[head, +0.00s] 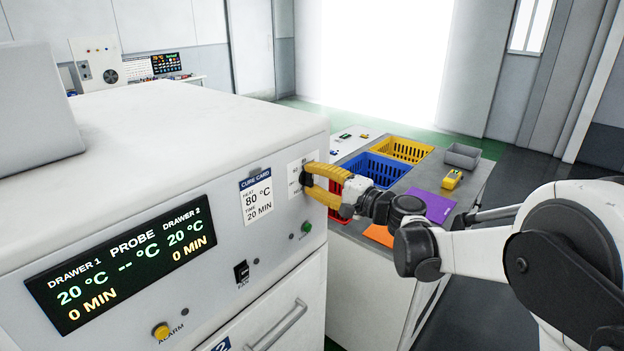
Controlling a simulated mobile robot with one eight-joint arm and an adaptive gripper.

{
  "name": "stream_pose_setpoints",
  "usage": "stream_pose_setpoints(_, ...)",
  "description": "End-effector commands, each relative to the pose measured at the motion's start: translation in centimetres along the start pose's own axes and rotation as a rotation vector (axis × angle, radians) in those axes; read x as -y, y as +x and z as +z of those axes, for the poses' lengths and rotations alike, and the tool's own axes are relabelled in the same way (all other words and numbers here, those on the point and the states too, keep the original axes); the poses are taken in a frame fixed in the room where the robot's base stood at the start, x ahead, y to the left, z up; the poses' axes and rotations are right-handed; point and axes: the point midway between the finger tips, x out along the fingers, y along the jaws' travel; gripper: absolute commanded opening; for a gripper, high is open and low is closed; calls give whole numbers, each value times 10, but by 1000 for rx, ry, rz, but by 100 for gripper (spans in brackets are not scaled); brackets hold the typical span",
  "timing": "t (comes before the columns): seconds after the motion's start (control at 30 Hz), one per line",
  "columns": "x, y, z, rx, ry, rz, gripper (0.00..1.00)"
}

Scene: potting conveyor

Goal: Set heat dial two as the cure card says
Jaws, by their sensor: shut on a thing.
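The cure card (257,197) is on the front of the white oven cabinet and reads heat 80 °C, time 20 min. To its right is a white dial plate with a dark dial (306,178), mostly hidden by my gripper. My gripper (309,179), with yellow fingers, reaches in from the right and is shut on the dial. The dial's pointer and its number are hidden. The display (122,262) reads drawer 1 20 °C, 0 min; probe -- °C; drawer 2 20 °C, 0 min.
Below are a fan switch (241,272), a yellow alarm button (161,331), a green button (306,227) and a drawer handle (277,327). Right of the cabinet, a bench holds a blue crate (376,169), a yellow crate (403,149), a grey bin (462,156) and purple and orange sheets.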

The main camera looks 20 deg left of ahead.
Motion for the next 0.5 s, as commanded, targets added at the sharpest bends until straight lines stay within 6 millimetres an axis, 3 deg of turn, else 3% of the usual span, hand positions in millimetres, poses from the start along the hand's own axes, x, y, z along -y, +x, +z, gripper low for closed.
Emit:
stream_pose_setpoints(0.23, 1, 0, 0, 0, 0, -1, 6)
stream_pose_setpoints(0.27, 1, 0, 0, 0, 0, -1, 42)
stream_pose_setpoints(0.3, 1, 0, 0, 0, 0, -1, 54)
stream_pose_setpoints(0.33, 1, 0, 0, 0, 0, -1, 59)
stream_pose_setpoints(0.5, 0, 0, 0, 0, -1, -1, 59)
